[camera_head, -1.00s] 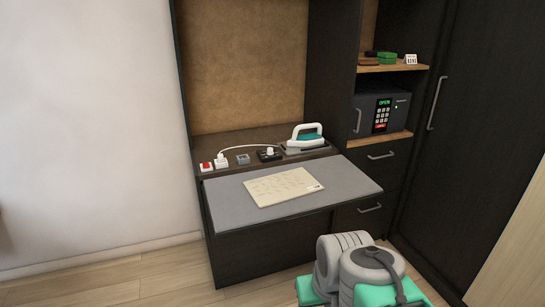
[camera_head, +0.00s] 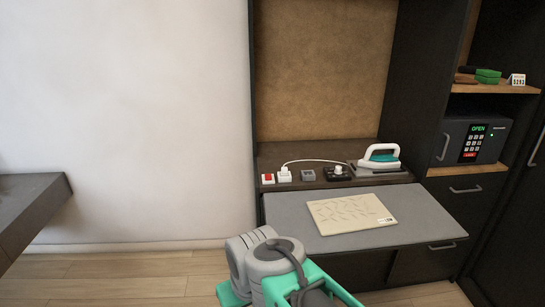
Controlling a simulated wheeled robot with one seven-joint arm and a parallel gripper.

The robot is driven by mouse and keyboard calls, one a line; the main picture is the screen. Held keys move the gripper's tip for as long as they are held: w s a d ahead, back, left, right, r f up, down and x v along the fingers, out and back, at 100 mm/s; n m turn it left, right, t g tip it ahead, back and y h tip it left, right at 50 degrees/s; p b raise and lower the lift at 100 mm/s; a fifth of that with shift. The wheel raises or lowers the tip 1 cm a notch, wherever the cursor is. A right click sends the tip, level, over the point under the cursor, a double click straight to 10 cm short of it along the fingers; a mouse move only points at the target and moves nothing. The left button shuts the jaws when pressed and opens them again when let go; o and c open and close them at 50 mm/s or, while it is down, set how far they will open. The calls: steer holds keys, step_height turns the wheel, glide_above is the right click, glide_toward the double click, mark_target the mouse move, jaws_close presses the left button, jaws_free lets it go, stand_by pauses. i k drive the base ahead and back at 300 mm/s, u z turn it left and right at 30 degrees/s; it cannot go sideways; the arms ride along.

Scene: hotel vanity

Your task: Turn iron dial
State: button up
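The iron (camera_head: 381,157), white and teal, rests on its stand at the right of the vanity's back ledge. Left of it on the ledge is a small black box with a pale round knob (camera_head: 338,170), which looks like the iron dial. A white cord runs from a white plug (camera_head: 284,174) on the left towards the iron. My arm's grey and teal links show at the bottom of the view, in front of the grey board. My gripper's fingers are not in view. The dial's setting is too small to read.
A red switch (camera_head: 267,179) and a small grey box (camera_head: 308,175) also sit on the ledge. A cream patterned sheet (camera_head: 352,214) lies on the grey board (camera_head: 290,222). A safe (camera_head: 473,140) stands in the right shelf. A dark counter (camera_head: 30,208) juts in at left.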

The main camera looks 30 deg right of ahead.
mark_target(338, 168)
steer(key=u, duration=0.3)
steer(key=i, duration=2.15)
steer(key=z, duration=1.35)
steer(key=i, duration=0.65)
steer(key=z, duration=0.6)
